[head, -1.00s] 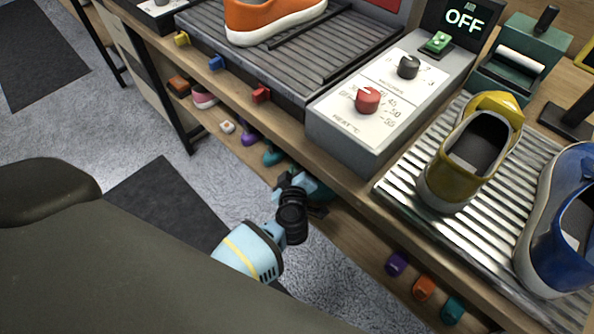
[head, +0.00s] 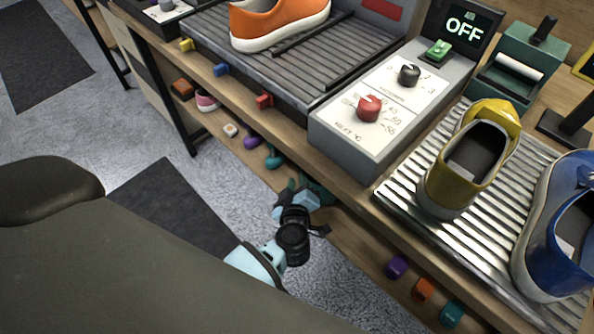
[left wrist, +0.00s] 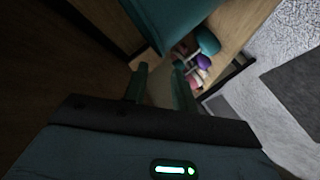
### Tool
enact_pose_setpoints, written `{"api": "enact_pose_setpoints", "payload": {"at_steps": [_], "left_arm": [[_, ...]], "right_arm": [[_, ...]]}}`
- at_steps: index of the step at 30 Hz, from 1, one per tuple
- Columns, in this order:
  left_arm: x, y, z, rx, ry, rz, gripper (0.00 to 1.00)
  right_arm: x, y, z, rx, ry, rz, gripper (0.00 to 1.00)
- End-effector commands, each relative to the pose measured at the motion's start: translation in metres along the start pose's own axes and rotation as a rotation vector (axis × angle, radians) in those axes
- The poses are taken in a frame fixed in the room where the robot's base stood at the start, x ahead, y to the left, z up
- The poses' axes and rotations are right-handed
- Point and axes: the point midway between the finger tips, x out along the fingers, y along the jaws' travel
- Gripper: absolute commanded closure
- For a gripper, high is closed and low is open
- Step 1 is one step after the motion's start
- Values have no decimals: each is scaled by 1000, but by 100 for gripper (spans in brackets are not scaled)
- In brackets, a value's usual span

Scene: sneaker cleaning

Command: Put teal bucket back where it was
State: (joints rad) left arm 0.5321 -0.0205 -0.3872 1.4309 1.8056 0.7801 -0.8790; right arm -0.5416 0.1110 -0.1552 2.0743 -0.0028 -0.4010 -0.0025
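The teal bucket (head: 321,193) is on the lower shelf under the bench, mostly hidden by the bench edge and my left gripper in the head view. In the left wrist view a large teal body, which looks like the bucket (left wrist: 178,18), fills the top centre, just beyond the fingertips. My left gripper (head: 294,187) is beside the bucket, at the front of the lower shelf. In the left wrist view its two fingers (left wrist: 160,76) are apart with nothing seen held between them. Whether a finger touches the bucket I cannot tell. My right gripper is not in view.
On the lower shelf, a teal item (head: 273,158), a purple item (head: 251,142) and a pink shoe (head: 206,101) stand left of the bucket. A yellow shoe (head: 446,188) stands on the ridged rack. The grey floor (head: 210,177) is open.

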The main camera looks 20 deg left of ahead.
Motion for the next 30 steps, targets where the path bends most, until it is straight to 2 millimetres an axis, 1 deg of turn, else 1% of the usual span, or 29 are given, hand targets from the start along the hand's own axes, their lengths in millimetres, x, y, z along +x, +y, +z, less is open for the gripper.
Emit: {"api": "enact_pose_setpoints", "payload": {"at_steps": [1,6,9,12,18,30], "left_arm": [[-12,1,-1,-1,-1,0,73],[-44,0,-1,-1,0,-2,73],[-58,0,-1,0,1,-1,73],[-67,0,-1,0,1,-1,73],[-74,0,-1,1,2,0,73],[-74,0,-1,2,2,2,73]], "right_arm": [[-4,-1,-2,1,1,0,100],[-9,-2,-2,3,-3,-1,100],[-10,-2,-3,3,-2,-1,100],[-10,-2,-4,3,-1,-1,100],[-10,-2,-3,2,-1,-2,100],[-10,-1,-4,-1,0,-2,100]]}}
